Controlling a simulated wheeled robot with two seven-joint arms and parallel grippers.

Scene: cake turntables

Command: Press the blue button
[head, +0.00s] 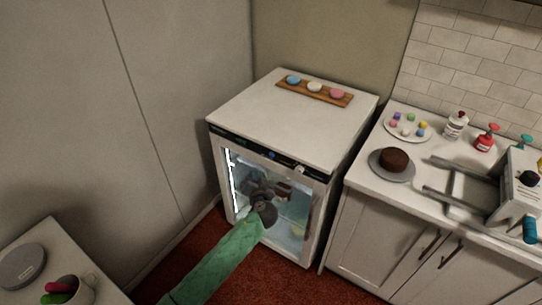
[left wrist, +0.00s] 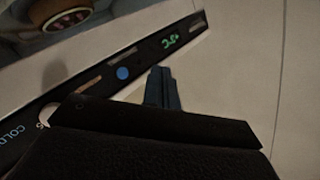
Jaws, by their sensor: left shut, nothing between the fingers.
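A blue round button (head: 272,155) sits on the black control strip along the top front of the small glass-door fridge (head: 312,215). The blue button (left wrist: 123,73) shows in the left wrist view to the left of my fingertips, on the strip with a green lit display (left wrist: 170,41). My left gripper (head: 284,188) is shut and empty in front of the glass door, below the button in the head view. In the left wrist view its dark fingers (left wrist: 161,84) overlap the strip's lower edge; I cannot tell whether they touch it. My right gripper is not in view.
A wooden board (head: 325,92) with blue, white and pink discs lies on the fridge top. The counter at right holds a brown cake (head: 395,158) on a grey round stand, a plate of coloured pieces (head: 408,127) and bottles.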

